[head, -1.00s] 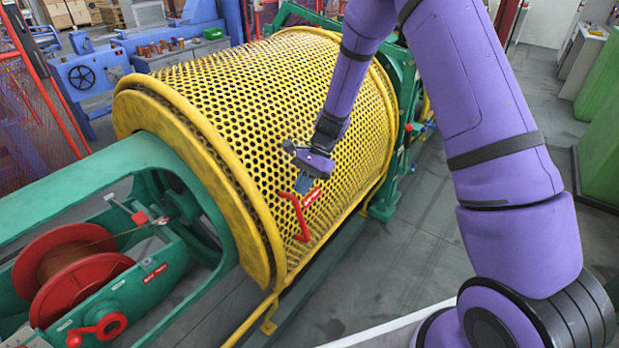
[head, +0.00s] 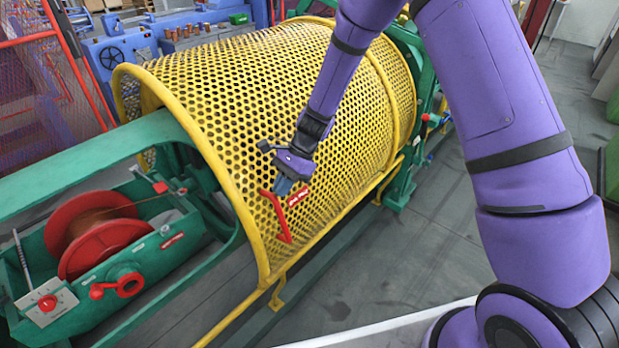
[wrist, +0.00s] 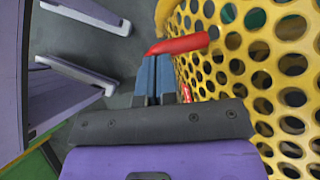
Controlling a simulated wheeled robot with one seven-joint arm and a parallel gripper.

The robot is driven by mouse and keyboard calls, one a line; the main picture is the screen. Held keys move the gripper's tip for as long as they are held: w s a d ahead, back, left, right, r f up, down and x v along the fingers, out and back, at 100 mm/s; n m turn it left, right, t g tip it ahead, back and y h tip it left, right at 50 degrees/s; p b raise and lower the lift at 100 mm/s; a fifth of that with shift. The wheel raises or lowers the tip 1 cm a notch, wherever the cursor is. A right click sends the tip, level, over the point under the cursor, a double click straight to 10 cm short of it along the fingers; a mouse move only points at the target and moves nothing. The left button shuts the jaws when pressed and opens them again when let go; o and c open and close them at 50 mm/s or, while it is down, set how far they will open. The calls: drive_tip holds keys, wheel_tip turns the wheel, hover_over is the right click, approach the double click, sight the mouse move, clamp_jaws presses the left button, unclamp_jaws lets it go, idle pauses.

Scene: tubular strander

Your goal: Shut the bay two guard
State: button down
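The bay two guard (head: 255,115) is a curved yellow perforated cover with a hoop at its left end. Its red handle (head: 275,218) stands out from its front side beside a small red label (head: 298,196). My gripper (head: 283,187) is at the upper end of the handle. In the wrist view my blue fingers (wrist: 155,75) are close together, with the red handle (wrist: 180,45) across their tips; they look shut on it. The perforated guard (wrist: 250,70) is just to the right of the fingers. The exact grip is partly hidden.
Left of the hoop, a green cradle (head: 110,155) holds a red spool (head: 105,250) in an open bay. Yellow rails (head: 235,320) run along the front low down. Blue machinery (head: 105,55) and a red mesh fence (head: 40,90) stand behind. Grey floor in front is clear.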

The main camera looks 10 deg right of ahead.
drive_tip(key=s+a, duration=1.3)
drive_tip(key=a, duration=0.5)
drive_tip(key=s+a, duration=1.3)
drive_tip(key=a, duration=0.5)
drive_tip(key=s+a, duration=1.4)
drive_tip(key=a, duration=0.4)
drive_tip(key=shift+a, duration=0.35)
